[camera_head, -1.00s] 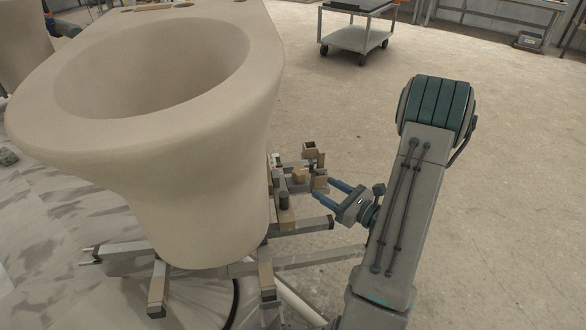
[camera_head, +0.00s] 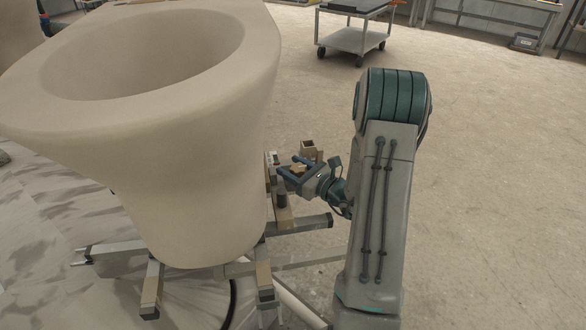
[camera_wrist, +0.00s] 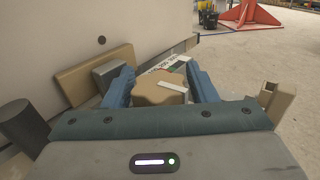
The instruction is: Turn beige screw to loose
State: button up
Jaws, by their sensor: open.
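The beige screw (camera_wrist: 158,90) is a blocky, faceted knob with a white pointer strip, near the middle of the wrist view. My gripper (camera_wrist: 160,76) is open, with one blue finger on each side of the screw. I cannot tell whether either finger touches it. A label plate (camera_wrist: 170,66) with dark print and a green patch lies just beyond the screw, its print partly hidden. In the head view my gripper (camera_head: 291,166) is at the fixture beside the big pot and hides the screw there.
The large beige pot (camera_head: 190,150) stands close on the left, on a metal frame (camera_head: 245,268). A beige block (camera_wrist: 92,76), a grey block (camera_wrist: 108,72) and a dark cylinder (camera_wrist: 20,122) flank the screw. A small open beige box (camera_wrist: 268,101) is on the right.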

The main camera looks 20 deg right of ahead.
jog(key=c, duration=0.7)
